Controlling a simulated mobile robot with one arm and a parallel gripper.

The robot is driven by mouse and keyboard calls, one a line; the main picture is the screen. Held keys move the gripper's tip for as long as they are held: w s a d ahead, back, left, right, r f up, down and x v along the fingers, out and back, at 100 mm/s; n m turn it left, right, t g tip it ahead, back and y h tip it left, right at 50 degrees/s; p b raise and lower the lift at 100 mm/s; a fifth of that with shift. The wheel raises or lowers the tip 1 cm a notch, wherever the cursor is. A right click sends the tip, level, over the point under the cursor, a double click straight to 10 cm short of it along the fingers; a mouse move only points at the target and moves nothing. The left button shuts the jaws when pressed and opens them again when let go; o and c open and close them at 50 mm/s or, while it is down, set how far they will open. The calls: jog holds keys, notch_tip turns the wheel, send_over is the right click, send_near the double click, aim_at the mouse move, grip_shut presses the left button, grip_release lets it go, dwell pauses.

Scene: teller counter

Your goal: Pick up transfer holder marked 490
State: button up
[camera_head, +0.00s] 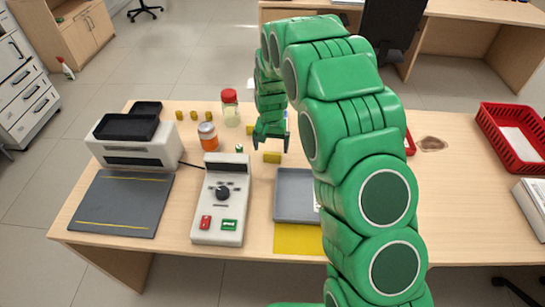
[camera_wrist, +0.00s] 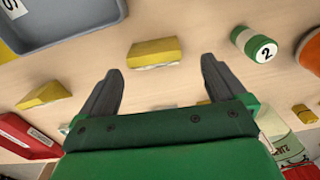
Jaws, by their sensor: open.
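No marking 490 can be read in either view, so I cannot tell which thing is the transfer holder. My gripper (camera_head: 271,147) is open and empty, above the counter. In the wrist view my gripper (camera_wrist: 160,70) has its two dark fingers spread apart. A yellow block (camera_wrist: 154,53) with a pale side lies just beyond the fingertips, roughly between them. It also shows in the head view (camera_head: 272,157). Another yellow block (camera_wrist: 44,95) lies to the left in the wrist view.
A green cylinder marked 2 (camera_wrist: 254,45) lies right of the fingers. A grey tray (camera_head: 280,214) sits on the counter near a keypad device (camera_head: 221,205). An orange jar (camera_head: 208,138) and a red-lidded jar (camera_head: 230,110) stand left. My arm hides part of the counter.

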aim_at(272, 153)
jog(key=f, duration=0.4)
jog(key=shift+s+d+f, duration=0.2)
jog(key=shift+d+f, duration=0.05)
jog(key=c, duration=1.1)
jog(key=shift+o, duration=0.2)
jog(key=shift+r, duration=0.15)
jog(key=shift+w+r, duration=0.1)
jog(key=shift+r, duration=0.4)
notch_tip(272, 153, up, 2)
jog(key=shift+r, duration=0.25)
jog(key=s+d+r, duration=0.4)
jog(key=s+r, duration=0.5)
jog(key=s, duration=0.4)
jog(key=shift+s+r, duration=0.15)
jog(key=shift+s, duration=0.15)
